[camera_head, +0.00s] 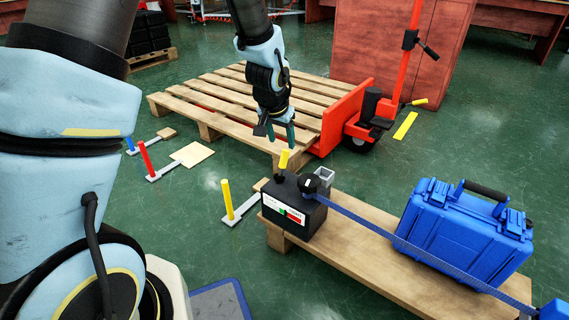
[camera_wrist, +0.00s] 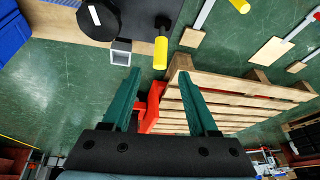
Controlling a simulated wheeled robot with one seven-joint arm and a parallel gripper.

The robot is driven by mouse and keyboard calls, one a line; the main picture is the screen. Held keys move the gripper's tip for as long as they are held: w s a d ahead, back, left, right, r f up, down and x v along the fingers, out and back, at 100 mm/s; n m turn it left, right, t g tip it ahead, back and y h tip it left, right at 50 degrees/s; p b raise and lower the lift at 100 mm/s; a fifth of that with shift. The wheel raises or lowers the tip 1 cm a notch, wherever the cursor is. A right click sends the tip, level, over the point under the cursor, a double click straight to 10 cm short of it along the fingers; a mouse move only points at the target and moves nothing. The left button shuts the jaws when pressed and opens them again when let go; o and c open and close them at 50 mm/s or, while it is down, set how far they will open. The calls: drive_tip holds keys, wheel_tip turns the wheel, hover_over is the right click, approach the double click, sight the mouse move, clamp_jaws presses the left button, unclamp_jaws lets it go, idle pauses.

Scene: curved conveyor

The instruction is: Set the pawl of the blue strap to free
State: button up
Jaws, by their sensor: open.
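The blue strap (camera_head: 420,252) runs from a black ratchet box (camera_head: 287,217) across a blue case (camera_head: 462,238). The box carries a white, red and green label and a round black knob (camera_head: 308,184). A short lever with a yellow grip (camera_head: 284,159) stands at the box's back left; I take it to be the pawl lever. It also shows in the wrist view (camera_wrist: 160,53), just beyond the fingertips. My gripper (camera_head: 281,133) hangs above the yellow grip, open, empty and apart from it. In the wrist view my gripper (camera_wrist: 160,90) has its fingers wide apart.
The box and case stand on a wooden bench (camera_head: 365,240). A grey square tube (camera_head: 325,176) rises beside the knob. Behind are a wooden pallet (camera_head: 215,104) and a red pallet jack (camera_head: 345,117). Yellow (camera_head: 227,199) and red (camera_head: 146,158) posts stand on floor plates at left.

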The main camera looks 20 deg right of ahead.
sight(284, 153)
drive_tip(key=b+x, duration=0.3)
drive_tip(key=x, duration=0.6)
drive_tip(key=shift+w+f, duration=0.1)
drive_tip(key=shift+f, duration=0.15)
clamp_jaws()
idle(1.0)
